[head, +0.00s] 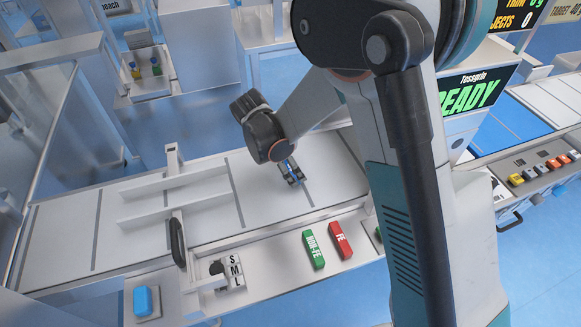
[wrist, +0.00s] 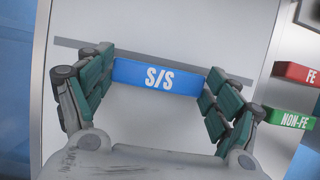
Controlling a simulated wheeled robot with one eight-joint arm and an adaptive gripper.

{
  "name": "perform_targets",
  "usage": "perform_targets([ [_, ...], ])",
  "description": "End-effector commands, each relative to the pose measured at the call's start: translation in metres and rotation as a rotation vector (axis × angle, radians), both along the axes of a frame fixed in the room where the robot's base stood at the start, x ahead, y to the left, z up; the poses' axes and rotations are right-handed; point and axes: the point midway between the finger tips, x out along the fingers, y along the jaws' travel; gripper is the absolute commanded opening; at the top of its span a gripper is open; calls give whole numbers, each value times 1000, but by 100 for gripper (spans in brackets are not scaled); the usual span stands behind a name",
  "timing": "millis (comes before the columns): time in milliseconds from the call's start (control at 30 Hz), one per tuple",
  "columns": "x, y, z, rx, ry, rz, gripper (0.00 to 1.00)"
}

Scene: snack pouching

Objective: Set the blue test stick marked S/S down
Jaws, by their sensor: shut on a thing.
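The blue test stick marked S/S (wrist: 157,76) lies across between the green-padded fingers of my gripper (wrist: 155,85) in the wrist view, its label facing the camera. The fingers are shut on its two ends. In the head view my gripper (head: 291,174) points down over the pale conveyor belt (head: 262,208), right of the guide rails, with only a little blue showing at it. I cannot tell whether the stick touches the belt or hangs just above it.
A green NON-FE stick (head: 313,249) and a red FE stick (head: 340,246) lie on the front ledge. An S/M/L selector (head: 232,270) and a blue button (head: 145,300) are further left. Guide rails (head: 175,196) stand on the belt. A READY screen (head: 470,93) is at right.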

Motion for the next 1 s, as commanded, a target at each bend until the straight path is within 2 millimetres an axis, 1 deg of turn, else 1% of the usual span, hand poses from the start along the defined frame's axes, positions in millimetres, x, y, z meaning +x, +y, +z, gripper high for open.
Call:
perform_targets([
  [233, 0, 0, 0, 0, 0, 0, 58],
  [367, 0, 0, -4, 0, 0, 0, 58],
  [400, 0, 0, -3, 0, 0, 0, 92],
  [433, 0, 0, -3, 0, 0, 0, 99],
  [467, 0, 0, -3, 0, 0, 0, 100],
  [867, 0, 0, -2, 0, 0, 0, 100],
  [1000, -1, 1, 5, 0, 0, 1, 100],
])
